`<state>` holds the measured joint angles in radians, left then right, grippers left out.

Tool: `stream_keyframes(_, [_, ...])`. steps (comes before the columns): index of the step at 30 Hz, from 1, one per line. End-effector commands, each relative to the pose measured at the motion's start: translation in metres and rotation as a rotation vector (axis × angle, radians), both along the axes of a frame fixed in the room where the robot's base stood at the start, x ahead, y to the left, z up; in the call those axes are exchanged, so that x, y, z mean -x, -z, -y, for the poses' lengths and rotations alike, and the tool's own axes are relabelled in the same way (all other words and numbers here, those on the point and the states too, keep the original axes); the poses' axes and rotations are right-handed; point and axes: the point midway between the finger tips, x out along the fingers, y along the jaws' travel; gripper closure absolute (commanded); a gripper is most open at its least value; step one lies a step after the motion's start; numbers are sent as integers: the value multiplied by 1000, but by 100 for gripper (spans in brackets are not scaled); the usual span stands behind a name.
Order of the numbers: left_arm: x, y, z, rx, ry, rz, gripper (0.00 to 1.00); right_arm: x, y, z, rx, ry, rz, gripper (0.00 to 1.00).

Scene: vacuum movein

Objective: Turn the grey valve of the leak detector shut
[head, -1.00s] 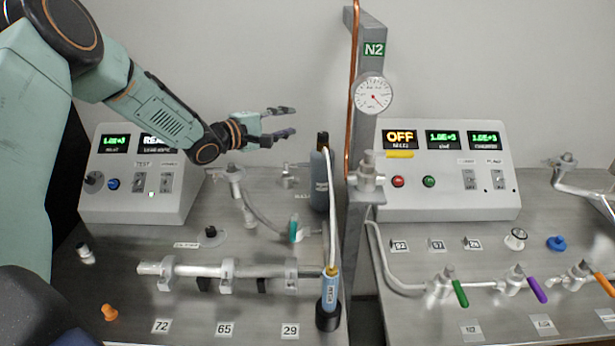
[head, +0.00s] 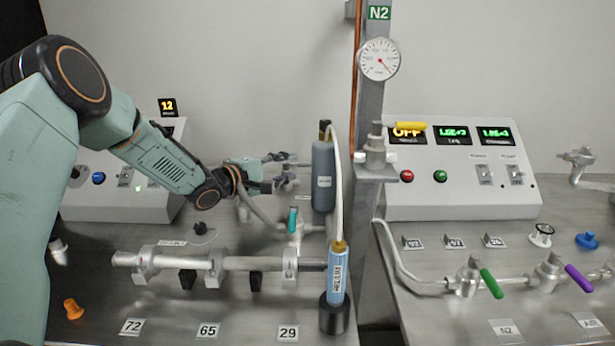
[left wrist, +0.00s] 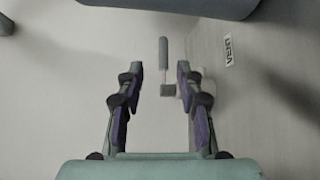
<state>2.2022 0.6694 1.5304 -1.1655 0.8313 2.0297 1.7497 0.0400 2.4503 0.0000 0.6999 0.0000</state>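The grey valve handle (left wrist: 163,50) shows in the left wrist view as a slim grey bar on a thin stem, rising from a small block. It lies between and just beyond the fingertips of my left gripper (left wrist: 160,72), which is open and empty. In the head view, my left gripper (head: 280,172) is beside the tall grey bottle, and the fingers largely hide the valve. I cannot tell whether a finger touches it. My right gripper is not in view.
The dark grey bottle (head: 323,178) stands close to the right of my fingers. A teal-handled valve (head: 292,220) and a hose are below. The grey post (head: 374,225) with a gauge stands further right. A horizontal metal pipe (head: 190,262) runs in front.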

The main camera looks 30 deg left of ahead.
Motion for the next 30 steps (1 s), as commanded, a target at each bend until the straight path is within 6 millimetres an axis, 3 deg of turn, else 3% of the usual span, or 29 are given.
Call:
stream_keyframes(7, [-8,7,3,-4,1,-1,64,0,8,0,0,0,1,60])
stream_keyframes(21, [-65,16,23,-3,1,-1,64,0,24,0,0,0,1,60])
stream_keyframes(30, [-73,15,26,0,0,0,64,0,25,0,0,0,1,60])
